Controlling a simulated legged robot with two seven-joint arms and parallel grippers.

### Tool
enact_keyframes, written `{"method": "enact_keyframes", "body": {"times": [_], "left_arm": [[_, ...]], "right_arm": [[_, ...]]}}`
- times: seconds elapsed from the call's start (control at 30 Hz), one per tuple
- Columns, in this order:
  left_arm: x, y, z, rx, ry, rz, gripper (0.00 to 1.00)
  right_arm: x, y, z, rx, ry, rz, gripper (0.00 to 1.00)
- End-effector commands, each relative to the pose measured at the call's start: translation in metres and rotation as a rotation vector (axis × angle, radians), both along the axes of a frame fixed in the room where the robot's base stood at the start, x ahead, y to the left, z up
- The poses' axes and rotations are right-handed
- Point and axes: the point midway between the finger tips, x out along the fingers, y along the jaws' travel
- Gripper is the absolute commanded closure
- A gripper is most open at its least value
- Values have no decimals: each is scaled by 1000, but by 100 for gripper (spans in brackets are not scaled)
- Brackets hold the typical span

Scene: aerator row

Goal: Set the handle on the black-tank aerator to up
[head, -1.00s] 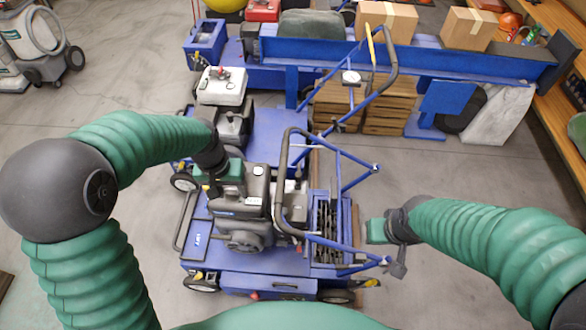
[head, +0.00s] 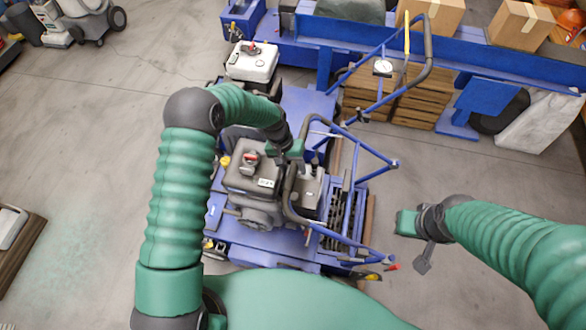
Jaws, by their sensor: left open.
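The black-tank aerator (head: 247,178) is the near machine, with a dark tank and a red cap on a blue deck. Its handle (head: 290,204) has a dark grip bar on the left and blue tubes reaching right. The grip bar stands beside the engine; I cannot tell its exact tilt. My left gripper (head: 291,151) is open at the far part of the grip bar, close to it; whether it touches is unclear. My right gripper (head: 407,223) is apart from the handle, to its right; its finger gap does not show clearly.
A white-tank aerator (head: 252,62) stands just behind, with its own blue handle (head: 428,50). Wooden crates (head: 410,100) and a blue bench (head: 480,55) with cardboard boxes (head: 520,25) lie beyond.

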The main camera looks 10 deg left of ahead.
Motion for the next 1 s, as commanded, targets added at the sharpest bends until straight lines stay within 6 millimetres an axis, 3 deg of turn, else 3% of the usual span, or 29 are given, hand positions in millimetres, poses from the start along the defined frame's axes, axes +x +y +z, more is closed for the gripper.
{"method": "enact_keyframes", "body": {"times": [0.2, 0.43, 0.8, 1.0], "left_arm": [[1, 2, -22, -6, 0, 2, 51], [1, 1, -22, -4, -1, 2, 51], [0, -1, -21, -2, 0, 1, 100], [0, -2, -21, -6, 2, 1, 100]], "right_arm": [[0, 0, 2, 0, 0, 0, 100], [0, 0, 1, 0, 0, 1, 100], [0, 0, 1, 0, 0, 0, 100], [0, 0, 2, 0, 0, 0, 100]]}}
